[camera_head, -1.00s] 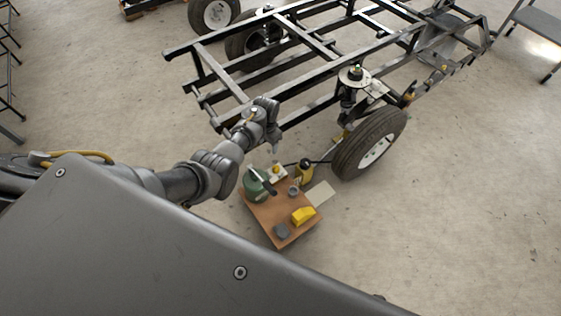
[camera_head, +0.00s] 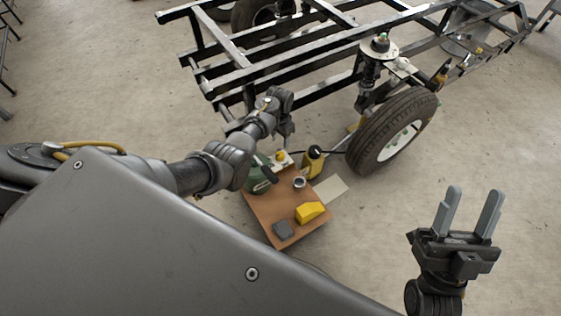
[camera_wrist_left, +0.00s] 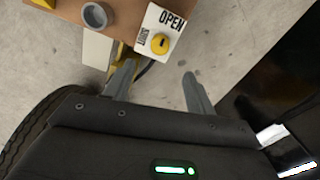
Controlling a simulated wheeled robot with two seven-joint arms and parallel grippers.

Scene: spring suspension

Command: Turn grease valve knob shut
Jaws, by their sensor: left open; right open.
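The grease valve knob (camera_wrist_left: 160,43) is a small round yellow knob on a white plate (camera_wrist_left: 150,26) marked OPEN and SHUT, at the table's edge in the left wrist view. In the head view the knob (camera_head: 281,156) shows small beside my left arm. My left gripper (camera_wrist_left: 155,82) is open and empty; its fingers point toward the plate and are apart from the knob. In the head view the left fingertips (camera_head: 287,143) are partly hidden by the wrist. My right gripper (camera_head: 468,205) is open and empty at the lower right, over bare floor.
A brown table (camera_head: 262,216) holds a yellow block (camera_head: 309,212), a grey block (camera_head: 284,230), a grey cup (camera_head: 299,183) and a green container (camera_head: 256,182) partly behind my arm. A yellow bottle (camera_head: 313,160), a wheel (camera_head: 385,140) and a black frame (camera_head: 235,80) stand close by.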

